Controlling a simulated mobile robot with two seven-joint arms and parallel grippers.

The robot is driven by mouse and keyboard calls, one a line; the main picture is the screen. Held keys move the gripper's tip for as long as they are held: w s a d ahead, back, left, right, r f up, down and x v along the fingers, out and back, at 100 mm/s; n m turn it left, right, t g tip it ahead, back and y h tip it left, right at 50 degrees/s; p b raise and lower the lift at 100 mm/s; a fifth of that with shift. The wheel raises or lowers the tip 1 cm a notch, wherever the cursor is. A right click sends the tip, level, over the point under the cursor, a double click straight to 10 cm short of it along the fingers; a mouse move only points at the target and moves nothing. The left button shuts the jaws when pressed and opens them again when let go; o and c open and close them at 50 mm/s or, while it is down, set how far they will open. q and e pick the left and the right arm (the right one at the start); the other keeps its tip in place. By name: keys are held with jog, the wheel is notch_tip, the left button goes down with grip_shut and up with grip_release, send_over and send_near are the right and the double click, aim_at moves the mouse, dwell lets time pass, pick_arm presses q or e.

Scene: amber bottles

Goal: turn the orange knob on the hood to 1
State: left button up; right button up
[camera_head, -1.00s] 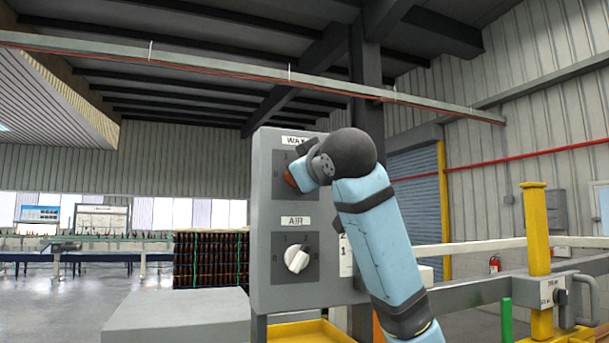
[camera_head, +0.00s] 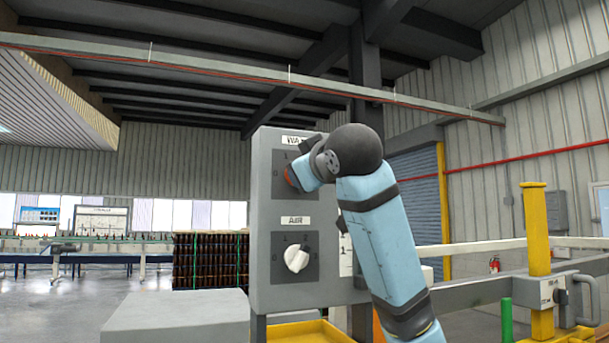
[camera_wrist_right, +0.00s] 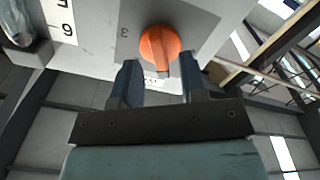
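The orange knob (camera_wrist_right: 160,46) sits on the hood's grey panel (camera_wrist_right: 190,18) in the right wrist view, its narrow grip pointing down in that picture. In the head view only an orange sliver of the knob (camera_head: 289,178) shows on the upper dial (camera_head: 281,188), near the 0 and 1 marks; my gripper hides the rest. My right gripper (camera_wrist_right: 160,62) is open, with one blue fingertip on each side of the knob and gaps visible between. I cannot tell which number the knob points to. My left gripper is not in view.
A white knob (camera_head: 296,259) sits below on the dial marked AIR. A white label (camera_head: 345,254) is on the panel's right side, close to my right arm. A yellow post (camera_head: 536,230) and rails stand at right. Crates of bottles (camera_head: 205,260) stand behind at left.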

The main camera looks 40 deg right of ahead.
jog(key=b+v, duration=0.2)
jog(key=v, duration=1)
jog(key=shift+s+b, duration=0.25)
jog(key=shift+b, duration=0.15)
jog(key=shift+w+a, duration=0.1)
jog(key=shift+a, duration=0.05)
